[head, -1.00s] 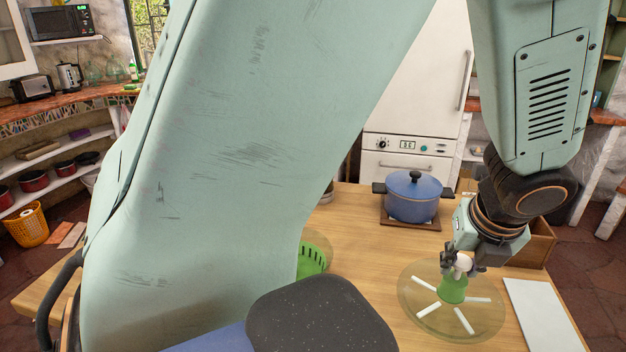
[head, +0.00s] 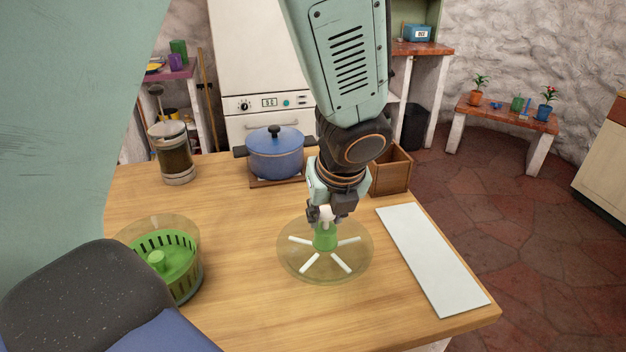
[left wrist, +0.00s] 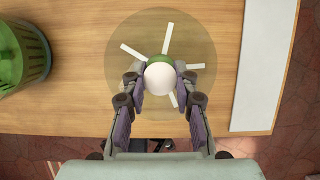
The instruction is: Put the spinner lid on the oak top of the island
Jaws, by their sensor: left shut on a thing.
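The spinner lid (head: 348,262) is a clear amber disc with white spokes and a green knob with a white top. My left gripper (head: 328,214) is shut on its knob from above. The lid is level over the oak top (head: 240,290) of the island; I cannot tell whether it touches the wood. In the left wrist view the lid (left wrist: 200,45) lies beyond the fingers, and my left gripper (left wrist: 160,85) has one finger on each side of the white knob top. My right gripper is not in view.
The green spinner bowl (head: 185,280) stands to the left of the lid. A blue pot (head: 275,158) is behind, with a wooden box (head: 390,172) to its right and a French press (head: 173,155) to its left. A white board (head: 432,258) lies right of the lid.

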